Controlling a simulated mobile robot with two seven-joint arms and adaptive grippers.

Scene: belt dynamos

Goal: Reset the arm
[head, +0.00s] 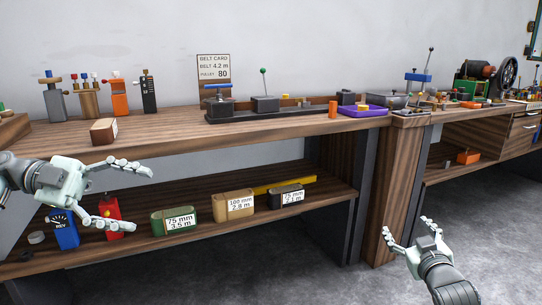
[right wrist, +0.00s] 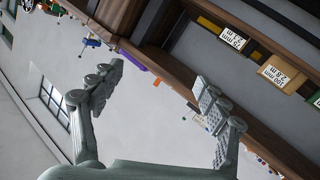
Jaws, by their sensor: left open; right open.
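My left gripper (head: 130,191) is open and empty at the left, in front of the bench and its lower shelf. Its fingers are spread, one above the other. My right gripper (head: 408,238) is open and empty, low at the right, in front of the bench's wooden end. In the right wrist view, the same gripper (right wrist: 160,92) has its two fingers wide apart with nothing between them. Neither gripper touches anything that I can see.
The wooden bench top (head: 180,136) holds a belt card (head: 214,68), a black rail with clamps, a purple tray (head: 363,111) and a small brown block (head: 104,131). The lower shelf (head: 230,235) holds labelled boxes such as a green one (head: 174,220). Floor is clear at right.

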